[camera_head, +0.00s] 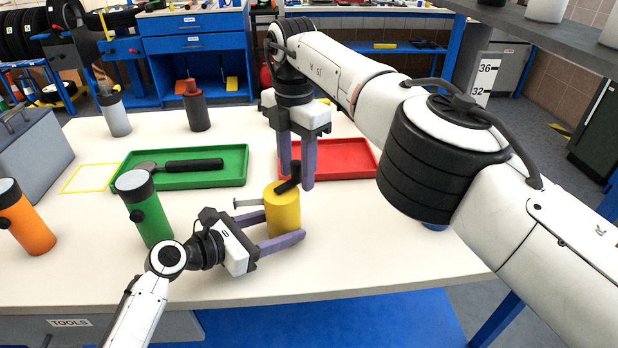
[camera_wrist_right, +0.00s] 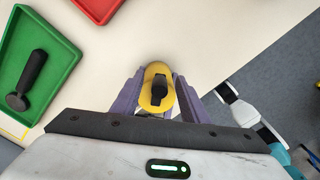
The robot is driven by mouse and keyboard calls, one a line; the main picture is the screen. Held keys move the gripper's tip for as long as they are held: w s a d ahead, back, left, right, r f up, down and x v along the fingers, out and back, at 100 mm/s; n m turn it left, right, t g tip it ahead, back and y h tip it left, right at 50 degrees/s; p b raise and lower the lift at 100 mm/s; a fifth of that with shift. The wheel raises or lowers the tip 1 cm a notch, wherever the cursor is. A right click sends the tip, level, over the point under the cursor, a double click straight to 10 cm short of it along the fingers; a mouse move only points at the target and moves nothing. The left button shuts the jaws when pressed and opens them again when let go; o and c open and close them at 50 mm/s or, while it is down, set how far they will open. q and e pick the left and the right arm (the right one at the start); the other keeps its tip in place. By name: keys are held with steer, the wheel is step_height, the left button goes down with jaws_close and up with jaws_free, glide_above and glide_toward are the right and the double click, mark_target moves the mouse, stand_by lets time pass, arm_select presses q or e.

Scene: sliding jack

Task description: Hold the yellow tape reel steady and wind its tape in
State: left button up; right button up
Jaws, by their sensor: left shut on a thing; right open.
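The yellow tape reel (camera_head: 284,215) stands upright near the table's front, with a black crank (camera_head: 289,178) on top and a grey tape end (camera_head: 247,203) sticking out to the left. My left gripper (camera_head: 285,226) is shut on the reel's sides, low down. My right gripper (camera_head: 297,182) points down from above, open, with its fingers on either side of the crank; I cannot tell if they touch it. The right wrist view shows the reel's yellow top (camera_wrist_right: 155,69) and the black crank (camera_wrist_right: 159,90) between purple fingers.
A green tray (camera_head: 225,178) with a black-handled tool (camera_head: 190,166) lies behind to the left. A red tray (camera_head: 345,158) lies behind the right gripper. A green bottle (camera_head: 147,215) and an orange bottle (camera_head: 27,225) stand at the left.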

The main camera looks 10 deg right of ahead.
mark_target(296, 162)
step_height(296, 162, up, 8)
steer(key=t+h, duration=0.2)
steer(key=shift+r+h, duration=0.25)
steer(key=shift+h, duration=0.15)
steer(key=shift+f, duration=4.3)
steer(key=shift+a, duration=0.1)
steer(key=c, duration=0.8)
